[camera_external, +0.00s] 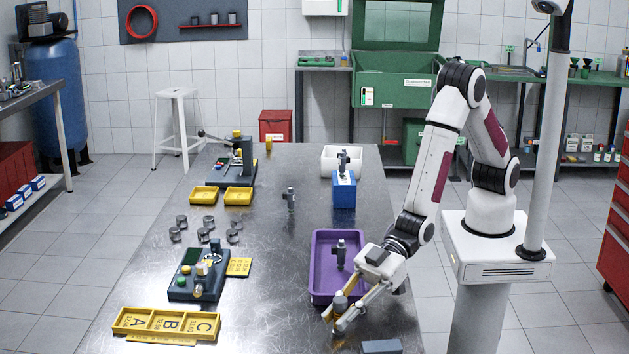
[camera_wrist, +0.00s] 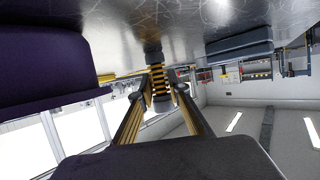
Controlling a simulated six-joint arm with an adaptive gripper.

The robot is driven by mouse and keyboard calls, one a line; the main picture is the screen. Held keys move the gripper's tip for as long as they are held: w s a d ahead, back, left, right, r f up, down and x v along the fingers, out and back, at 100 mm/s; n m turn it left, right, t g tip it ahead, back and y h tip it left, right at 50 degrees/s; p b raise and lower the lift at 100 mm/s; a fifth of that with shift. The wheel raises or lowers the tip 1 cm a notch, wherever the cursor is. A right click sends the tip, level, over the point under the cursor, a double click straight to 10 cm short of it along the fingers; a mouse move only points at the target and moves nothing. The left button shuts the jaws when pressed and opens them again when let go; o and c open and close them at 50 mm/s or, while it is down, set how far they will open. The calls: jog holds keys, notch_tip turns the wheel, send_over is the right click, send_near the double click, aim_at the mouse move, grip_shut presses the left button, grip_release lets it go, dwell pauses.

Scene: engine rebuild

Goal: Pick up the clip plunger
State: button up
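A small upright part with a grey top (camera_external: 340,299) stands at the near right of the table, between my gripper's fingers. In the wrist view the part (camera_wrist: 154,50) shows a dark end against the table, a striped middle and a pale end. I take it for the clip plunger, but its name cannot be confirmed. My gripper (camera_external: 337,316) lies low and tilted, with one yellow-faced finger on each side of the part. In the wrist view the fingertips (camera_wrist: 160,88) flank it closely; whether they press on it I cannot tell.
A purple tray (camera_external: 318,270) with a grey upright part (camera_external: 340,254) lies just behind my gripper. A dark grey block (camera_external: 381,346) is at the near edge. A yellow A-B-C tray (camera_external: 167,323) and a button device (camera_external: 199,275) stand left. The table between is clear.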

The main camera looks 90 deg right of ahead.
grip_shut()
jog(key=shift+r, duration=0.15)
jog(key=shift+r, duration=4.85)
